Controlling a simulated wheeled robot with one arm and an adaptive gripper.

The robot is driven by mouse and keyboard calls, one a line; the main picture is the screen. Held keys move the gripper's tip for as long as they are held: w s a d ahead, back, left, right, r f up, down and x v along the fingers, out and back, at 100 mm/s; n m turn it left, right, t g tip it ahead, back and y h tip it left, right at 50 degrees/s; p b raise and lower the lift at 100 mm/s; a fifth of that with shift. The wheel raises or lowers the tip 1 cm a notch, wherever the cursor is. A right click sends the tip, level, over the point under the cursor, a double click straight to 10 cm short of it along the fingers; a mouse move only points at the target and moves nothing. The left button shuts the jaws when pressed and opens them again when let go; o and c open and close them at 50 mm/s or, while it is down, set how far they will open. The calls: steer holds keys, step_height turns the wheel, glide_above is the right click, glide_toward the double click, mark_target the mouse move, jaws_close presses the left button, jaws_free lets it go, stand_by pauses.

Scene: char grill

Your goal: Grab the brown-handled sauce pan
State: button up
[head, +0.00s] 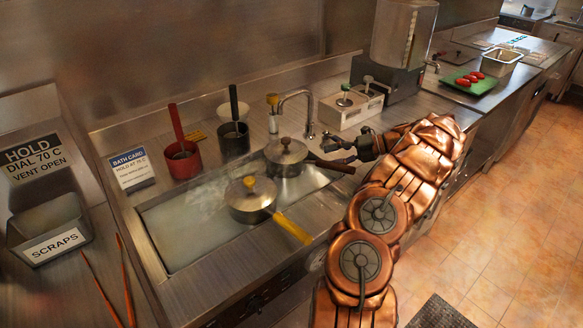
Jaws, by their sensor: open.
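The brown-handled sauce pan (286,164) sits in the far right part of the water bath. It is metal and lidded, and its dark brown handle points right, toward my arm. My gripper (335,148) is open and empty, just above and behind the brown handle in the picture. I cannot tell whether a finger touches the handle. A second lidded pan (248,205) with a yellow handle sits nearer, to the left; its handle points toward the front edge.
The steaming water bath (170,235) has free room at left. Behind it stand a red pot (183,163), a black pot (234,142) and a faucet (308,105). A sign card (131,169) and scraps bin (50,228) are left. A dispenser box (350,110) stands behind my gripper.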

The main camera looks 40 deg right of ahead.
steer(key=p+x, duration=0.1)
steer(key=x, duration=0.4)
steer(key=shift+w+a+f+p, duration=0.1)
steer(key=shift+w+f+p, duration=0.05)
steer(key=shift+w+p, duration=0.2)
steer(key=shift+c, duration=0.3)
jaws_close()
